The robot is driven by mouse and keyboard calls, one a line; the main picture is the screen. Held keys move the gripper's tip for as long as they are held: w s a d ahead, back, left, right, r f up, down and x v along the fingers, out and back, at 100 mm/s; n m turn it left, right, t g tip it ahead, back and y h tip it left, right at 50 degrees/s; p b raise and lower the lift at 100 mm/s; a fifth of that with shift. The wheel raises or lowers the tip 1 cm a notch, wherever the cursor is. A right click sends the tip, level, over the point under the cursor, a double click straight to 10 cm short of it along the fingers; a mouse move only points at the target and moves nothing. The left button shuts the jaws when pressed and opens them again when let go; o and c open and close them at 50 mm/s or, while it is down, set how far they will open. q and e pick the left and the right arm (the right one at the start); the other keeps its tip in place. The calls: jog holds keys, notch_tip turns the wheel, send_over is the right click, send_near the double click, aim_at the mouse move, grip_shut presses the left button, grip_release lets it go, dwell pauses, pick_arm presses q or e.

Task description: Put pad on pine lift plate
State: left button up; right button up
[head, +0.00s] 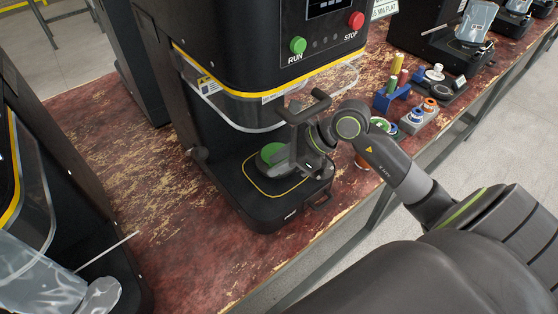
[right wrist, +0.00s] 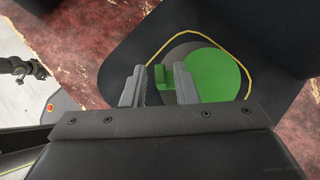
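The pad is a green disc with a small upright green block on it. In the head view the pad (head: 268,153) lies at the machine's base, partly behind my right gripper (head: 288,160). In the right wrist view the pad (right wrist: 222,70) overlaps a grey-brown round plate (right wrist: 184,47), likely the pine lift plate, and sits off-centre to its right. My right gripper (right wrist: 158,88) has its fingers apart, with the green block between them and a gap at the left finger. A dark jointed shape at the wrist view's left edge may be my left gripper (right wrist: 28,68); its fingers are unclear.
The black machine (head: 255,45) with RUN and STOP buttons stands over the plate, its clear guard (head: 235,110) above. A yellow line (head: 270,200) rings the plate area. Blue holders (head: 390,98) and small parts stand to the right on the worn red bench (head: 190,265).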

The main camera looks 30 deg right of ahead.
jog(key=shift+o, duration=0.2)
jog(key=shift+r, duration=0.1)
jog(key=shift+r+p, duration=0.15)
jog(key=shift+p, duration=0.15)
jog(key=shift+s+d+r, duration=0.25)
jog(key=shift+d+r, duration=0.1)
jog(key=shift+d, duration=0.15)
jog(key=s+d+r+p, duration=0.1)
jog(key=s+d+p, duration=0.1)
jog(key=s+d, duration=0.6)
jog(key=shift+d, duration=1.2)
jog(key=shift+r, duration=0.1)
